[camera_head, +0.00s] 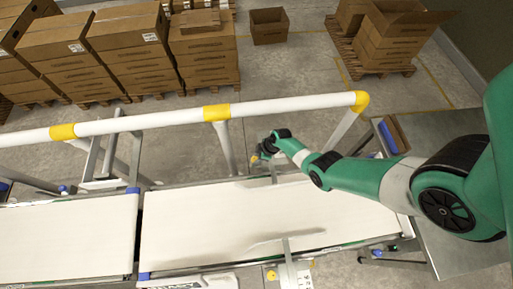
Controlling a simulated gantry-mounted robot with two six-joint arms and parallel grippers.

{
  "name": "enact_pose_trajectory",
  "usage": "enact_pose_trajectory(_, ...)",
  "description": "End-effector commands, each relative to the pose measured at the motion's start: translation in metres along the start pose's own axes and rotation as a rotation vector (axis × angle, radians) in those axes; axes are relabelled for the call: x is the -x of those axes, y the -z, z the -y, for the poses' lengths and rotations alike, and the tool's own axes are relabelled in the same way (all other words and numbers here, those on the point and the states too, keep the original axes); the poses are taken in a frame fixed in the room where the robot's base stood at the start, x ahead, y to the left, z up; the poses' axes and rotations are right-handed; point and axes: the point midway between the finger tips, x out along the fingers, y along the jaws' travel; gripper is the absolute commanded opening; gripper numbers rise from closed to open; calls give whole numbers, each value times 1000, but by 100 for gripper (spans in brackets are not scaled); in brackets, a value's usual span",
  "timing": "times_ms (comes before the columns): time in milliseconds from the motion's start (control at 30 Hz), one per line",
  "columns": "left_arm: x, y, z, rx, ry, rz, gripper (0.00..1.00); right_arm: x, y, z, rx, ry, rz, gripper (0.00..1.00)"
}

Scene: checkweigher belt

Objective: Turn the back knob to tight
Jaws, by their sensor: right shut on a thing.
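My right arm reaches in from the right over the white belt (205,222). Its gripper (262,151) is at the belt's far edge, shut on the back knob (256,157). Only a small yellowish part of that knob shows, and its turn position cannot be told. A thin metal rod (274,172) runs from beside the knob toward the belt. A second, yellow knob (271,275) sits at the near edge, apart from the gripper. My left gripper is out of view.
A white rail with yellow joints (290,105) runs behind the belt, close to my right gripper. A pale guide strip (285,239) lies over the belt's near side. Stacked cartons (130,45) stand on pallets behind. A metal table (440,125) is at right.

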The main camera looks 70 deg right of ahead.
Motion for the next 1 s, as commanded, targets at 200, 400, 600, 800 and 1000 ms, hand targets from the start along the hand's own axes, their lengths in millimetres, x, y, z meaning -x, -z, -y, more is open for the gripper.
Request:
enact_pose_trajectory(200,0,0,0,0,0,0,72,0,0,0,0,-1,0,0)
enact_pose_trajectory(400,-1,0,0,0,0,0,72,0,0,0,-21,-11,1,0)
enact_pose_trajectory(600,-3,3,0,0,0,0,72,0,0,2,-96,-41,2,0)
enact_pose_trajectory(800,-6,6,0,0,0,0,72,0,0,3,-230,-97,2,0)
enact_pose_trajectory(1000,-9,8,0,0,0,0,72,0,1,5,-399,-168,2,0)
